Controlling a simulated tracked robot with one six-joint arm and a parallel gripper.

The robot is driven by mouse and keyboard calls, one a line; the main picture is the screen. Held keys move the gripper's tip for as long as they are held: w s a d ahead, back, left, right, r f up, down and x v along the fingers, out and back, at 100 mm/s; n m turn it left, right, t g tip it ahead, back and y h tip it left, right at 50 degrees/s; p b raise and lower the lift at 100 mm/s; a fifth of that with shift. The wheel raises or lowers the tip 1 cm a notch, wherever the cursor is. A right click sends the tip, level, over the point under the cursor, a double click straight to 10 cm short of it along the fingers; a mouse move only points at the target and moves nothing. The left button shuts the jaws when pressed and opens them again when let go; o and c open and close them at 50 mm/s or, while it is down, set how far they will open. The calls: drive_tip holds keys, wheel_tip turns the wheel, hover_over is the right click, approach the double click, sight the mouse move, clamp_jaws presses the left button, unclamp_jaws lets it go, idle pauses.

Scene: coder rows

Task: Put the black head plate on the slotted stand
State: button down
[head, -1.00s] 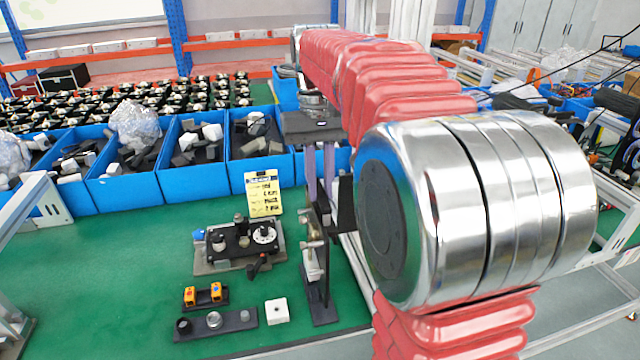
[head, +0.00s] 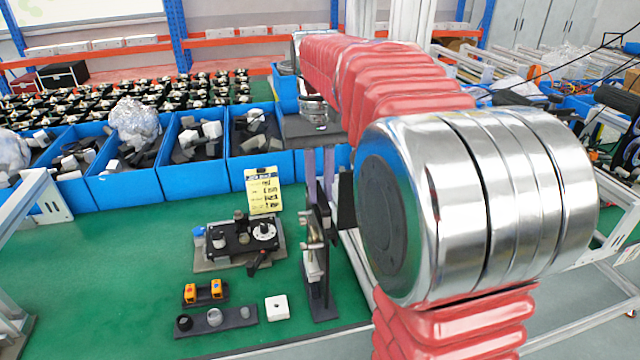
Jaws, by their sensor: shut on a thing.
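My gripper (head: 321,200) points down at the end of my red arm, its two pale purple fingers beside the upright dark fixture. It is shut on a dark piece, probably the black head plate (head: 322,196), which shows only as a narrow slanted edge near the fingertips. Just below is a tall dark stand with silver clamp parts (head: 314,262); I cannot tell whether the piece touches it, nor whether this is the slotted stand. Another black part (head: 346,203) shows right of the fingers, partly hidden by my large silver joint.
A black fixture with a dial (head: 240,241), an orange-topped holder (head: 204,292), a dark strip with round parts (head: 215,321) and a white block (head: 277,307) stand on the green mat (head: 120,290). Blue bins (head: 125,187) line the back. A yellow card (head: 263,192) stands upright.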

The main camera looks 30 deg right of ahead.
drive_tip(key=shift+f, duration=0.5)
idle(0.4)
drive_tip(key=shift+f, duration=1.2)
idle(1.0)
drive_tip(key=c, duration=1.6)
unclamp_jaws()
drive_tip(key=shift+f, duration=0.1)
drive_tip(key=r, duration=0.4)
drive_tip(key=w+r, duration=0.1)
drive_tip(key=r, duration=0.8)
drive_tip(key=shift+w+d+r, duration=0.25)
drive_tip(key=shift+w+r, duration=0.05)
drive_tip(key=shift+r, duration=0.05)
drive_tip(key=shift+a, duration=0.15)
